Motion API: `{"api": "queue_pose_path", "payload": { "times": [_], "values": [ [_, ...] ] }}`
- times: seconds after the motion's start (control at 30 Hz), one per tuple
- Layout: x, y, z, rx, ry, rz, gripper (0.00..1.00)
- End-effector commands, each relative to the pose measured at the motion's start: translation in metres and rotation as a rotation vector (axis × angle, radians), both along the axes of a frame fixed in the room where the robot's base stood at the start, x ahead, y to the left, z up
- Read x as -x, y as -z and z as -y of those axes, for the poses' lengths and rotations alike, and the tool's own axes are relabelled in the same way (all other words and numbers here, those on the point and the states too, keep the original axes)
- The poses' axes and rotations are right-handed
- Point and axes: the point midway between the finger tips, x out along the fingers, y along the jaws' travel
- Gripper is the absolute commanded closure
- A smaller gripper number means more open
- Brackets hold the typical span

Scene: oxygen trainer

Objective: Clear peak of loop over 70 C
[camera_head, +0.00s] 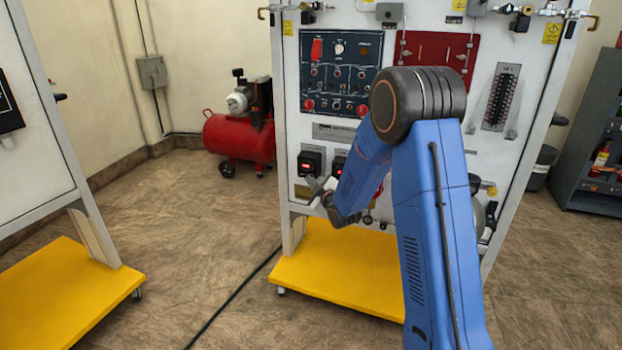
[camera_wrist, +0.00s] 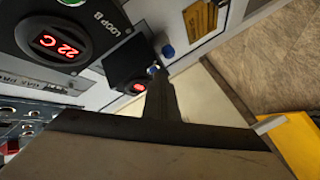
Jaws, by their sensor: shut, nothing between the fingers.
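Two black loop controllers with red displays sit low on the white trainer panel in the camera_head view: a left one (camera_head: 310,163) and a right one (camera_head: 339,166), partly behind my arm. In the wrist view the larger controller (camera_wrist: 50,42) reads "22 C", with a "LOOP B" label (camera_wrist: 111,19) beside it. The other controller (camera_wrist: 128,85) has a red display too slanted to read. My gripper (camera_wrist: 160,75) is shut and empty, close to the panel; contact cannot be told.
A dark blue control board (camera_head: 341,75) and a red board (camera_head: 436,55) are above. The panel's yellow base (camera_head: 335,270) juts out below. A red compressor (camera_head: 240,138) stands behind left, another panel (camera_head: 30,150) at far left. Open floor lies between the panels.

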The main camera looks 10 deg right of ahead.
Motion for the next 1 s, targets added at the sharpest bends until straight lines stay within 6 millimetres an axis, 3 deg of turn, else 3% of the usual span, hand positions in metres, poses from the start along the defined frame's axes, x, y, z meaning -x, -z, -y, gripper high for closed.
{"api": "queue_pose_path", "payload": {
  "times": [0.4, 1.0],
  "values": [
    [0.012, 0.0, -0.008, 0.0, 0.001, -0.001, 1.0],
    [0.009, 0.0, -0.006, 0.0, 0.001, 0.001, 1.0]
  ]
}}
